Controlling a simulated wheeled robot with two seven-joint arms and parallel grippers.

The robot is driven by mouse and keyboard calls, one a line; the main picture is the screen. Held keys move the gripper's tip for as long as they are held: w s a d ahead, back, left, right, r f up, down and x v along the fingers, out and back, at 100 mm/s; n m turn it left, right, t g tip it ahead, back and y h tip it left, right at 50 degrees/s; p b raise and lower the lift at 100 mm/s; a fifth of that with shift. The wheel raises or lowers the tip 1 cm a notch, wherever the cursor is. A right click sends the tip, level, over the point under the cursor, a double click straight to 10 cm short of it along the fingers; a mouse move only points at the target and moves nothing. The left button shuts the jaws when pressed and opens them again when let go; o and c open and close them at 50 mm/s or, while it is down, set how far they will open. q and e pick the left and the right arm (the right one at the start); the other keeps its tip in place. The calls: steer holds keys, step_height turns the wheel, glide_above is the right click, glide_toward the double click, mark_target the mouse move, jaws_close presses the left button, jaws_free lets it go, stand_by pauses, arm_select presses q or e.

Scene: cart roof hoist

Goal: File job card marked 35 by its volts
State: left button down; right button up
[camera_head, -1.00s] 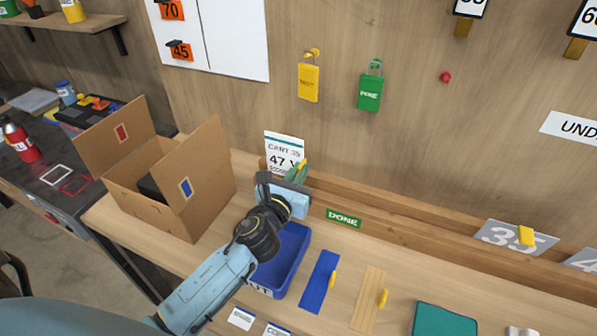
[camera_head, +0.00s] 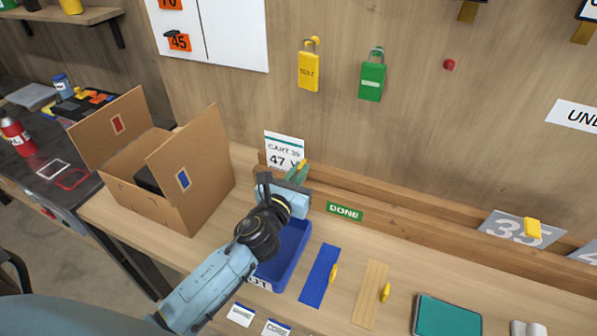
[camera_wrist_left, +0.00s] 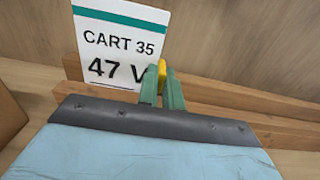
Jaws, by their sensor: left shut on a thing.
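The job card (camera_head: 284,149) is white with a teal top stripe and reads CART 35, 47 V. It stands upright by the left end of the wooden rail (camera_head: 420,237) at the back of the bench. The wrist view shows the card (camera_wrist_left: 118,40) close up. My left gripper (camera_head: 297,174) is at the card's lower right. Its green fingers (camera_wrist_left: 162,92) are shut on a yellow tab (camera_wrist_left: 162,76) at the card's edge. My right gripper is not in view.
An open cardboard box (camera_head: 160,197) stands left of my left arm. A blue tray (camera_head: 294,246) is beneath the gripper. A green DONE label (camera_head: 345,211) is on the rail. A grey 35 plate (camera_head: 505,229) is at right.

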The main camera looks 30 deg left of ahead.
arm_select(q)
steer(key=c, duration=1)
jaws_free()
steer(key=shift+s, duration=0.1)
steer(key=s, duration=0.7)
steer(key=shift+d, duration=0.2)
steer(key=s+b, duration=0.3)
steer(key=s, duration=1)
steer(key=shift+d+b, duration=0.4)
steer(key=shift+s, duration=0.15)
